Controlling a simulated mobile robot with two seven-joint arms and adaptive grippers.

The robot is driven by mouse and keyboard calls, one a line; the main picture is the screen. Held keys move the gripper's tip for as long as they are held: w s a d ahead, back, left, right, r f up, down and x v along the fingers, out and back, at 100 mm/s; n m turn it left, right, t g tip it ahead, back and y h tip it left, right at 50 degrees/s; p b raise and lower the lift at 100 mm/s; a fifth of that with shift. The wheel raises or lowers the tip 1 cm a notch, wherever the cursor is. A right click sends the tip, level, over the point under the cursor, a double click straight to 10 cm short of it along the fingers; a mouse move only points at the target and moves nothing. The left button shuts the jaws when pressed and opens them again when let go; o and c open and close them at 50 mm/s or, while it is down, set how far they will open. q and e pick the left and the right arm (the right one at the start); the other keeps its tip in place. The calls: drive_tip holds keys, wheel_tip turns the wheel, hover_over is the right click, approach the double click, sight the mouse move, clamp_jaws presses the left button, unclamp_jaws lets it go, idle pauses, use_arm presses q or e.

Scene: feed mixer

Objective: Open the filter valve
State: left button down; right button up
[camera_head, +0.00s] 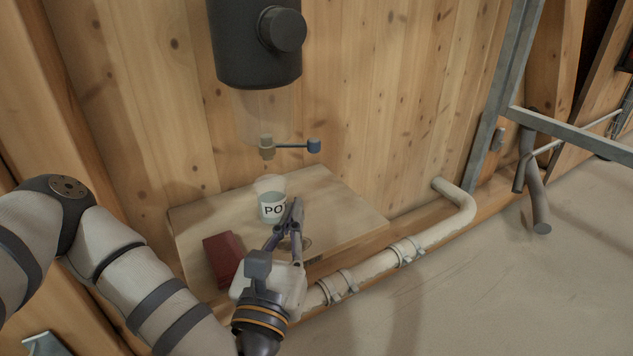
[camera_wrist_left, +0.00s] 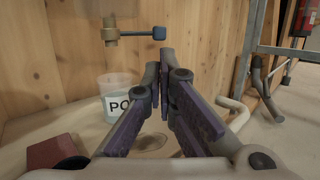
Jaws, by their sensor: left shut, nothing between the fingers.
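The bar points to the right, roughly horizontal. My left gripper (camera_head: 297,205) is shut and empty, in front of the shelf and lower than the valve. It does not touch the handle. A cup marked "PO" (camera_head: 272,207) stands on the shelf below the valve, left of my gripper. My right gripper is out of view.
The wooden shelf (camera_head: 345,207) juts from the plank wall. A dark red block (camera_head: 223,258) lies on its left part. A cream pipe (camera_head: 375,266) runs along the shelf's front and right. Metal rails (camera_head: 570,130) stand at right. Open air surrounds the knob.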

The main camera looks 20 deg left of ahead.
sight(316, 151)
use_arm(q)
drive_tip(key=b+x, duration=0.1)
drive_tip(key=x, duration=0.5)
drive_tip(key=b+x, duration=0.2)
drive_tip(key=x, duration=0.4)
drive_tip(key=shift+d+r, duration=0.15)
drive_tip(key=shift+d, duration=0.05)
drive_tip(key=shift+w+r, duration=0.15)
drive_tip(key=shift+w, duration=0.3)
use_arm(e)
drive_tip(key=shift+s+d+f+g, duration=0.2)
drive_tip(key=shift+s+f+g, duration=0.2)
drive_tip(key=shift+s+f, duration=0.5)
use_arm(q)
drive_tip(key=shift+a, duration=0.1)
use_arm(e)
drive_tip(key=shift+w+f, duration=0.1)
use_arm(q)
drive_tip(key=shift+x, duration=0.9)
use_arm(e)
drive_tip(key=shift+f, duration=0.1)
use_arm(q)
drive_tip(key=shift+f, duration=0.3)
